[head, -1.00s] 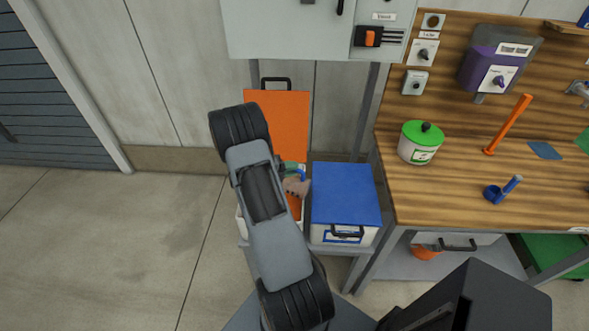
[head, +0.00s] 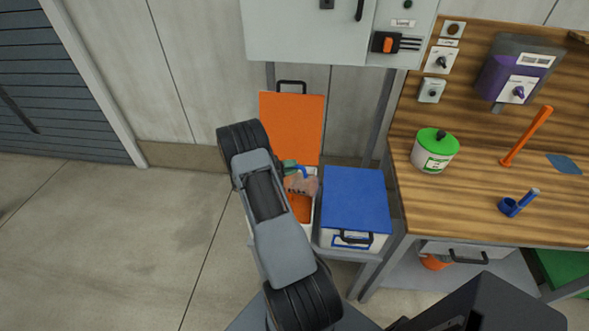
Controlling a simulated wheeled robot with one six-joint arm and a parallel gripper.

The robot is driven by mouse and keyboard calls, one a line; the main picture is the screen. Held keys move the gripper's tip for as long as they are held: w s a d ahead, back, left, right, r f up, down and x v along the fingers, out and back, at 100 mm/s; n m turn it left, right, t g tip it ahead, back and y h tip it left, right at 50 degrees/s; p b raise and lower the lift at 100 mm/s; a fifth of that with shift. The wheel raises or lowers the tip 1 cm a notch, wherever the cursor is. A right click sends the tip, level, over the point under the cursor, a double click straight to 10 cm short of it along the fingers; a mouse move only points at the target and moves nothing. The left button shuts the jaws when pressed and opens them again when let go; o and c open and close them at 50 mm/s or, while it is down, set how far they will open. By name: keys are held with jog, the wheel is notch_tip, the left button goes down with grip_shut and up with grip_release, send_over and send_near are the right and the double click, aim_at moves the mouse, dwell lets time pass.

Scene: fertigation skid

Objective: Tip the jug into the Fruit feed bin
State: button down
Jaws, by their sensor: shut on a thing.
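A pinkish-brown jug (head: 302,186) with a blue handle (head: 303,172) is over the mouth of an open bin (head: 304,210). The jug looks tilted, but my arm hides part of it. The bin's inside looks orange, and its orange lid (head: 293,125) stands raised against the wall behind. I cannot read the bin's label. My gripper (head: 291,166) shows only in part behind my arm, at the handle's left, and is shut on the jug. I cannot see anything pouring.
A white bin with a shut blue lid (head: 353,202) stands close at the right. A workbench (head: 465,210) holds a green-lidded pot (head: 435,150) and a blue cup-like scoop (head: 515,204). A grey cabinet (head: 305,30) hangs above. The floor at the left is clear.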

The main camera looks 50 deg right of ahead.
jog(key=shift+w+a+n+g+h+b, duration=0.25)
jog(key=shift+w+n+h, duration=0.4)
jog(key=shift+w, duration=0.35)
jog(key=shift+w+a+n+g+h+b, duration=0.2)
jog(key=shift+w+n+h, duration=0.35)
jog(key=shift+w+n, duration=0.3)
jog(key=w+n+b, duration=0.1)
jog(key=w+h, duration=0.1)
jog(key=w+f+n+h+b, duration=0.1)
jog(key=shift+a+f+n+t+b, duration=0.1)
jog(key=shift+a+n+t+b, duration=0.15)
jog(key=shift+a+n+b, duration=0.1)
jog(key=shift+w+f+n+h+b, duration=0.1)
jog(key=shift+w+n+h+b, duration=0.2)
jog(key=shift+b, duration=0.9)
jog(key=shift+w+a+b, duration=0.1)
jog(key=shift+w+b, duration=0.1)
jog(key=shift+b, duration=0.45)
dwell(0.6)
